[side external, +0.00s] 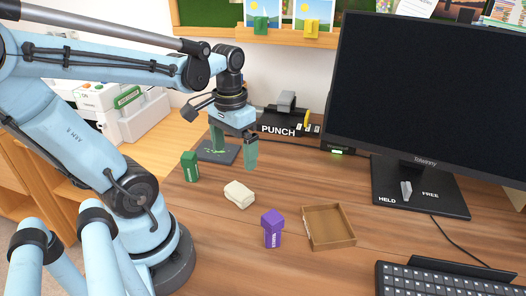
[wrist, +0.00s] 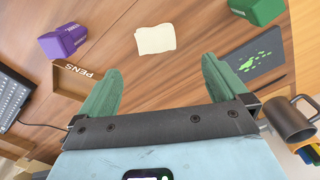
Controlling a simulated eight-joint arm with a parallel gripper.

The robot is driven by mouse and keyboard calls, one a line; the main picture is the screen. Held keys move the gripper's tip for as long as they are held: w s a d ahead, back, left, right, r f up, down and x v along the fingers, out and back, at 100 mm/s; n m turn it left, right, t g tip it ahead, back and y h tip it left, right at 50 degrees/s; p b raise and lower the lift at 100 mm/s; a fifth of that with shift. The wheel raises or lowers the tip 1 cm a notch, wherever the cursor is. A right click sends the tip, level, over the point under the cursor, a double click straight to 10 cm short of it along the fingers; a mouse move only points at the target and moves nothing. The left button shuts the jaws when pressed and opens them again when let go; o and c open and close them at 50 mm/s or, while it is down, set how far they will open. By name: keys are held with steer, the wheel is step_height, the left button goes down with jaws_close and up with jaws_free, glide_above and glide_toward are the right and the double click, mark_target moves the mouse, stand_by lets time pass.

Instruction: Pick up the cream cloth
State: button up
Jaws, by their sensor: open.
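The cream cloth (side external: 239,194) lies as a small folded bundle on the wooden desk, between a green box and a purple box. In the wrist view the cream cloth (wrist: 155,39) sits ahead of the fingers, between their lines and clear of both. My gripper (side external: 250,155) hangs above the desk, behind the cloth in the side view. In the wrist view its green fingers (wrist: 161,66) are spread wide with nothing between them. The cloth is fully visible and apart from the gripper.
Near the cloth stand the green box (side external: 190,166), the purple box (side external: 272,228) and an empty wooden tray (side external: 349,240). A dark pad with green marks (wrist: 258,55) lies nearby. A grey mug (wrist: 291,121) is close to the gripper's right. The monitor (side external: 430,90) and keyboard (side external: 440,284) are farther right.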

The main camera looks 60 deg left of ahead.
glide_above(239, 189)
steer(key=shift+s+a+f, duration=0.1)
steer(key=shift+a+f, duration=0.05)
steer(key=shift+f, duration=1.5)
steer(key=shift+s+a+f, duration=0.1)
steer(key=shift+a+f, duration=0.05)
steer(key=shift+f, duration=1.5)
steer(key=shift+w+d+f, duration=0.1)
steer(key=shift+d+f, duration=0.05)
steer(key=shift+f, duration=0.7)
steer(key=shift+w+d+f, duration=0.1)
steer(key=shift+d+f, duration=0.05)
steer(key=shift+f, duration=1.6)
steer(key=c, duration=0.9)
steer(key=shift+c, duration=0.2)
steer(key=shift+r, duration=0.15)
